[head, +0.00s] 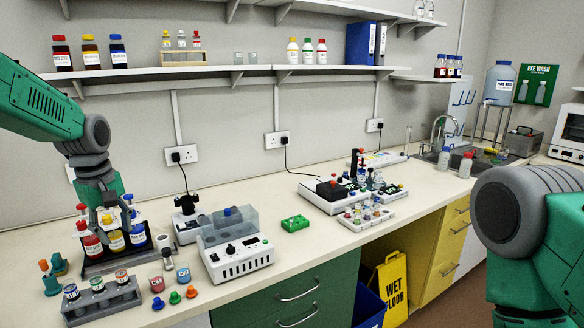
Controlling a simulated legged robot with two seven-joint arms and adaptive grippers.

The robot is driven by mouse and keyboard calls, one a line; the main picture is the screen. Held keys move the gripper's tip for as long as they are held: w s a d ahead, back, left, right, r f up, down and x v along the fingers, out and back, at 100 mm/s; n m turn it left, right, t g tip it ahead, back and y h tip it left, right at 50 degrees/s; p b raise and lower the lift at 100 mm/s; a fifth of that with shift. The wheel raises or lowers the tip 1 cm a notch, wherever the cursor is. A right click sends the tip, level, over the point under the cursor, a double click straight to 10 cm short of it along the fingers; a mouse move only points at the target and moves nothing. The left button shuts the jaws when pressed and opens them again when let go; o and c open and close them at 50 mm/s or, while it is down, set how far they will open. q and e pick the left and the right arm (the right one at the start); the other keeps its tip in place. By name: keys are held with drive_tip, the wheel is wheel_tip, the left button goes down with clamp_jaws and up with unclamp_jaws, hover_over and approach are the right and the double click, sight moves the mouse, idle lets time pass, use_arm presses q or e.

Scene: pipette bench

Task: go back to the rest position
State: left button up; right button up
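My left gripper (106,207) points down at the left end of the bench, over a dark rack of bottles. The rack holds a red bottle (91,245), a yellow bottle (116,241) and a blue bottle (138,236). The fingers are small and overlap the bottle tops, so I cannot tell whether they are open, shut or touching a bottle. My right arm shows only as a large green and dark grey part at the right edge; its gripper is out of view.
In front of the rack are a grey tube rack (101,300), small cups and loose coloured caps. A grey-white machine (238,262) stands to the right. A green block (295,223) lies mid-bench, with bare worktop around it. Shelves hang above.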

use_arm(q)
drive_tip(key=s+d+f+m+b, duration=0.2)
drive_tip(key=s+f+b, duration=0.15)
drive_tip(key=f, duration=0.75)
drive_tip(key=s+d+f+m+b, duration=0.2)
drive_tip(key=s+f, duration=0.3)
drive_tip(key=f, duration=0.6)
drive_tip(key=s+d+f+m+b, duration=0.2)
drive_tip(key=s+f, duration=0.3)
drive_tip(key=f, duration=0.6)
drive_tip(key=s+d+f+m+b, duration=0.1)
drive_tip(key=s+f, duration=0.3)
drive_tip(key=s, duration=0.4)
drive_tip(key=s+d+f+m+b, duration=0.1)
drive_tip(key=s+f+m+b, duration=0.2)
drive_tip(key=s, duration=0.5)
drive_tip(key=s+d+f+m+b, duration=0.1)
drive_tip(key=s+f+m+b, duration=0.1)
drive_tip(key=s+f, duration=0.5)
drive_tip(key=shift+s+d+f+b, duration=0.15)
drive_tip(key=shift+s+f+b, duration=0.1)
drive_tip(key=shift+s+b, duration=0.65)
use_arm(e)
wheel_tip(320, 180, down, 15)
drive_tip(key=shift+w+f, duration=0.2)
drive_tip(key=shift+w, duration=0.15)
